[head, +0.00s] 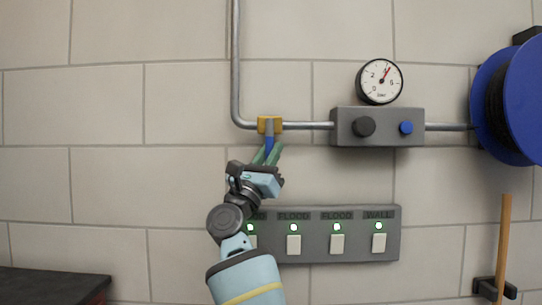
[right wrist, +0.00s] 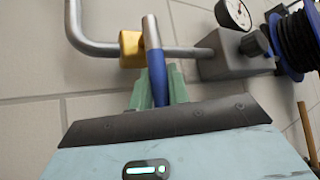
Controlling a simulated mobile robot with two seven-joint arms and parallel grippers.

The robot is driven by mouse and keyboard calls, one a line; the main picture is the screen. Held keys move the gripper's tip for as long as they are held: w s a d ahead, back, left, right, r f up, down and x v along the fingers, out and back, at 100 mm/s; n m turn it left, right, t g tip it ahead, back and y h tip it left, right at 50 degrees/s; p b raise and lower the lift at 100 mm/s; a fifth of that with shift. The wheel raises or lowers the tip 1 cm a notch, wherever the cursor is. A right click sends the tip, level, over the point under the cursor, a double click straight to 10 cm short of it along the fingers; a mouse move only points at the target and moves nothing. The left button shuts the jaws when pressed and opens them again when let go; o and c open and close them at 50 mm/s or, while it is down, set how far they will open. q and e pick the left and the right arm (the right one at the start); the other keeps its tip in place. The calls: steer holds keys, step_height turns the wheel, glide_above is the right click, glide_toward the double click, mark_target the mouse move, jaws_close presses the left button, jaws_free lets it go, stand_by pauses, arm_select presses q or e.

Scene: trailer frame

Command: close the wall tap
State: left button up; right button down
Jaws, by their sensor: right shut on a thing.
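The wall tap has a yellow valve body (head: 263,125) on a grey pipe. Its lever has a blue grip (head: 269,144) and hangs down, across the horizontal pipe run. In the right wrist view the yellow body (right wrist: 131,48) sits behind the lever's metal upper part, and the blue grip (right wrist: 157,78) runs down between green fingers. My right gripper (head: 268,153) is shut on the blue grip from below. The lower end of the grip is hidden by the gripper. My left gripper is not in view.
A grey regulator box (head: 378,127) with a black knob, a blue knob and a gauge (head: 379,82) is right of the tap. A switch panel (head: 350,249) with lit green lamps is below. A blue hose reel (head: 510,98) and a wooden handle (head: 504,240) are at the right.

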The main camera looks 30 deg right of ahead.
steer(key=c, duration=1.3)
jaws_free()
steer(key=shift+c, duration=0.2)
steer(key=shift+a+f, duration=0.15)
steer(key=shift+f, duration=0.05)
steer(key=b+v, duration=0.1)
steer(key=v, duration=0.6)
steer(key=shift+b, duration=0.3)
steer(key=shift+s+a, duration=0.15)
